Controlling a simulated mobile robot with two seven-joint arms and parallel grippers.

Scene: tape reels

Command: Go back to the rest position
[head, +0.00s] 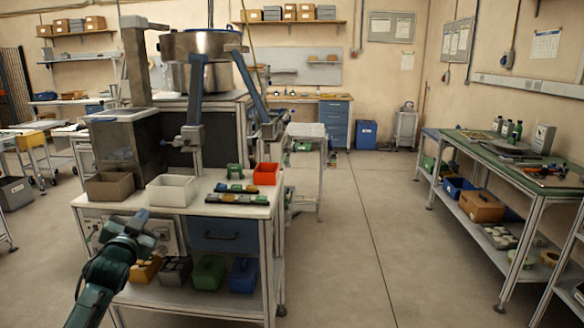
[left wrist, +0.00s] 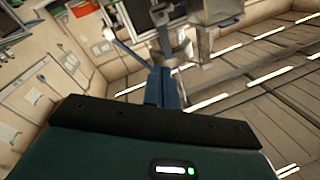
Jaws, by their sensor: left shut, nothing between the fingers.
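My left arm, dark green, comes in from the lower left of the head view. Its gripper (head: 142,218) is shut and empty, held up in front of the left workbench's near edge. In the left wrist view the blue fingers (left wrist: 160,88) are together beyond the dark gripper body, with nothing visible between them. That view is tilted and shows wall, floor and equipment. My right gripper is in neither view.
The workbench (head: 185,208) carries a brown bin (head: 110,186), a white bin (head: 171,190), a red bin (head: 266,173) and small coloured parts. A blue-and-grey machine and steel pot (head: 200,45) stand behind. A green-topped bench (head: 480,150) is at right. Open floor (head: 365,240) lies between.

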